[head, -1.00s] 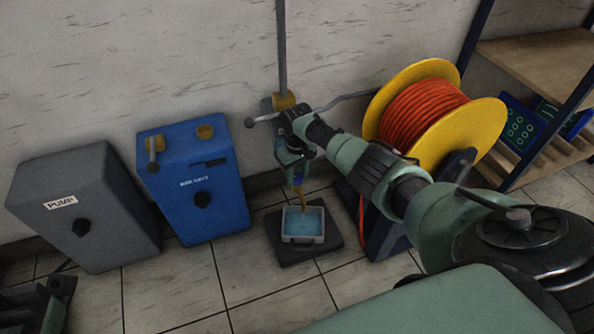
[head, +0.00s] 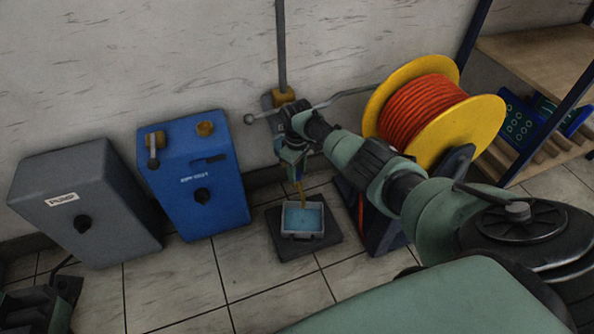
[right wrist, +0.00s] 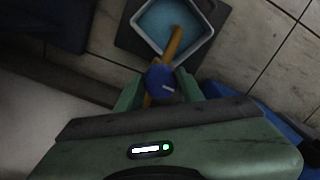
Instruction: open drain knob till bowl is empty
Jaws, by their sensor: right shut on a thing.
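The bowl (head: 302,236) is a small grey rectangular tub on a dark floor mat, with blue liquid in it. It also shows in the right wrist view (right wrist: 207,46), with the blue liquid inside. The drain knob (right wrist: 160,82) is round and blue with a pale mark. It sits between the fingers of my right gripper (right wrist: 158,92), which is shut on it. A brass spout (right wrist: 174,42) runs from the knob over the bowl. In the head view my right gripper (head: 292,165) is above the bowl, and the knob is mostly hidden there. My left gripper is not clearly in view.
A grey pump box (head: 85,205) and a blue box (head: 192,175) stand left of the bowl. A cable reel (head: 435,115) with yellow flanges and orange cable stands to the right, near a shelf (head: 535,70). Tiled floor in front of the bowl is clear.

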